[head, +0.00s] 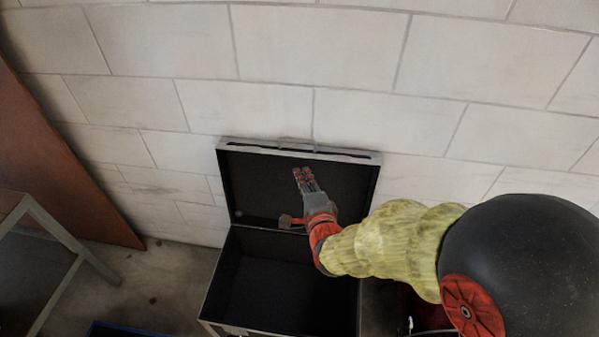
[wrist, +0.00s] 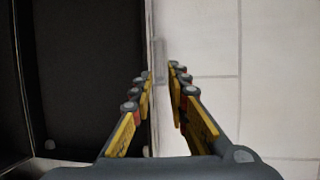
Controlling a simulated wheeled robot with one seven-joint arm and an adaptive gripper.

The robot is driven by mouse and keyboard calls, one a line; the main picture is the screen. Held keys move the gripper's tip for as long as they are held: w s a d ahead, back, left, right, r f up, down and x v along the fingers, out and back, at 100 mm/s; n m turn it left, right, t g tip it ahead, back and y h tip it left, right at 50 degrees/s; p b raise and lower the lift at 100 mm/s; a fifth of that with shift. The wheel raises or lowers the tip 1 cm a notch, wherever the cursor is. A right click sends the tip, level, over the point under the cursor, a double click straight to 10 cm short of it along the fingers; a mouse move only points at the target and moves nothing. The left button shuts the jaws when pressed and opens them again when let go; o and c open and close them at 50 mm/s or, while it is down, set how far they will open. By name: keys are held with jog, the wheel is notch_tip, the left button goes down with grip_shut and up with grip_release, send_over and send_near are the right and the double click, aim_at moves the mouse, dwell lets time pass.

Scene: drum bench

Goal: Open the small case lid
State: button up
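The small black case (head: 275,285) with grey metal edging stands on the floor by the wall. Its lid (head: 258,185) is raised, standing upright and tilted back near the wall, with its dark inside showing. My gripper (head: 304,178) appears in front of the lid's inner face, below its top edge. In the wrist view, the two fingers of my gripper (wrist: 160,75) stand apart with a narrow gap. The lid's light rim (wrist: 153,30) lines up with that gap, with the dark lid inside to the left. I cannot tell whether the fingers touch the rim.
A white block wall (head: 400,120) stands behind the case. A brown panel (head: 60,160) leans at the left, with a grey metal-framed table (head: 50,262) near it. A blue-edged thing (head: 115,329) lies at the bottom left. Bare floor (head: 165,285) shows left of the case.

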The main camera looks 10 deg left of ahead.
jog(key=shift+s+d, duration=0.15)
jog(key=shift+s, duration=0.15)
dwell(0.4)
